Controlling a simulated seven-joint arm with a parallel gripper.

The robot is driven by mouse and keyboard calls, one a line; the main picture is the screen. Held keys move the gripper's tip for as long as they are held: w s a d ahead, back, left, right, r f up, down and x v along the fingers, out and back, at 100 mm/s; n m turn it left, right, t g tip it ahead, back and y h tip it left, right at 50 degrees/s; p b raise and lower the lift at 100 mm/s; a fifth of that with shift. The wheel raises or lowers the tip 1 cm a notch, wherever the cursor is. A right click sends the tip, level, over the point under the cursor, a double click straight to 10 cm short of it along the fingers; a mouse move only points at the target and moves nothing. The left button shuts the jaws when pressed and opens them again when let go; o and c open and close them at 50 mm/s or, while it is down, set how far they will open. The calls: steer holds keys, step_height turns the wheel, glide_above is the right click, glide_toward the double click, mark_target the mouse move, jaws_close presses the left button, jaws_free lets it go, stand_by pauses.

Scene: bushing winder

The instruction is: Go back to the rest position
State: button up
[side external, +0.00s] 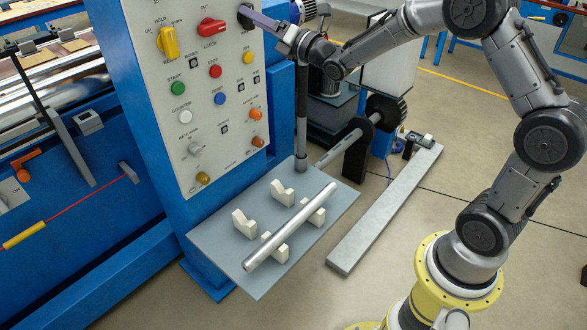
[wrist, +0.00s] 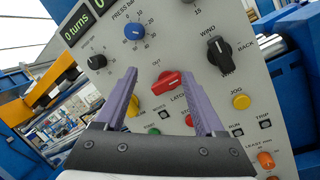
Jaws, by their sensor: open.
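My gripper (side external: 250,14) is in front of the upper right of the control panel (side external: 185,130) in the side view. In the wrist view my gripper (wrist: 160,77) has its two purple fingers spread apart with nothing between them. The red LATCH knob (wrist: 166,84) shows beyond the gap between the fingers. The black WIND/BACK knob (wrist: 219,55) is to the right of the fingers. In the side view the fingertips are close to a black knob (side external: 244,17), partly covered; contact cannot be told.
A metal tube (side external: 290,226) lies on cream cradles on a grey shelf (side external: 215,236) below the panel. A dark upright post (side external: 302,110) stands by the shelf. A horizontal shaft (side external: 345,148) and a long grey beam (side external: 385,210) are to the right. Open floor surrounds my base.

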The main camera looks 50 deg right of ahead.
steer(key=s+a+r+m+h, duration=0.25)
steer(key=s+r+m, duration=0.25)
steer(key=s+r, duration=0.25)
steer(key=s+a+m+g, duration=0.2)
steer(key=s+m+g, duration=0.2)
steer(key=s+m, duration=0.55)
steer(key=s+f+m+g, duration=0.5)
steer(key=s+f+m, duration=0.2)
steer(key=s, duration=0.5)
steer(key=s+a+f+m+g, duration=0.1)
steer(key=s+f+m+g, duration=0.4)
steer(key=s+f+m, duration=0.3)
steer(key=s+f, duration=0.3)
steer(key=s, duration=0.2)
steer(key=shift+f+g, duration=0.2)
steer(key=shift+g, duration=0.2)
